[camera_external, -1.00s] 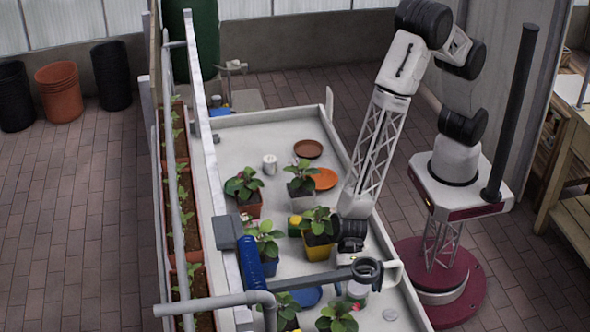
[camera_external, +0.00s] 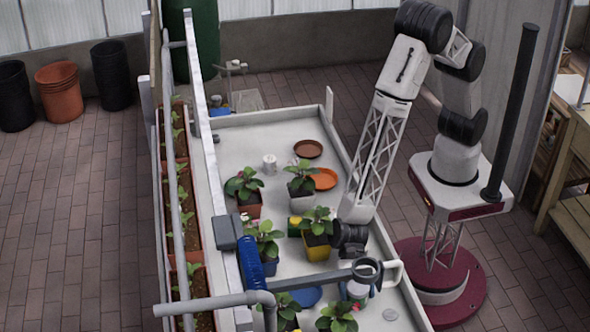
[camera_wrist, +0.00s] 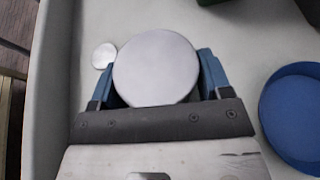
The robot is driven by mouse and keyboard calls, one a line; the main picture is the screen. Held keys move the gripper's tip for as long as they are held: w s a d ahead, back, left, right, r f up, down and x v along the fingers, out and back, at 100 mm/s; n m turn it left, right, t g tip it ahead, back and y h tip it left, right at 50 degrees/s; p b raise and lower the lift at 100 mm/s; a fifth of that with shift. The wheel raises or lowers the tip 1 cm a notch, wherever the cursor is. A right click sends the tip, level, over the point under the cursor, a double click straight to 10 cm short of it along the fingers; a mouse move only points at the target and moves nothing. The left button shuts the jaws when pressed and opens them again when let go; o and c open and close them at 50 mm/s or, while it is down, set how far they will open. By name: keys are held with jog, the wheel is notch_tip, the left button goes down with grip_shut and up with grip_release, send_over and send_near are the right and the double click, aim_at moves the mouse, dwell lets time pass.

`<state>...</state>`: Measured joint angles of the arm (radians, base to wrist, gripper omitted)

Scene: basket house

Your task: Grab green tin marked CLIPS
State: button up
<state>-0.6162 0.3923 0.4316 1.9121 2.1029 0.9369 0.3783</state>
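A round tin with a flat pale grey lid (camera_wrist: 156,68) stands between the two blue fingers of my gripper (camera_wrist: 160,80) in the wrist view. The fingers are spread wide, one on each side of the lid, and I see no clear grip. In the external view the tin (camera_external: 357,291) shows partly below a grey pipe, pale with some green. Its CLIPS marking is not readable. My gripper's fingers are hidden there behind the pipe and wrist. A green and yellow tin (camera_external: 295,227) lies farther back among the plants.
A blue saucer (camera_wrist: 296,112) lies to the right of the tin in the wrist view. A small grey disc (camera_wrist: 104,55) lies to its left. A grey pipe (camera_external: 315,280) crosses above the bench. Potted plants (camera_external: 317,235) stand nearby.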

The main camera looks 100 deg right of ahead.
aim_at(355, 280)
jog(key=c, duration=0.6)
jog(key=shift+r, duration=0.15)
jog(key=shift+c, duration=0.2)
jog(key=shift+r, duration=4.85)
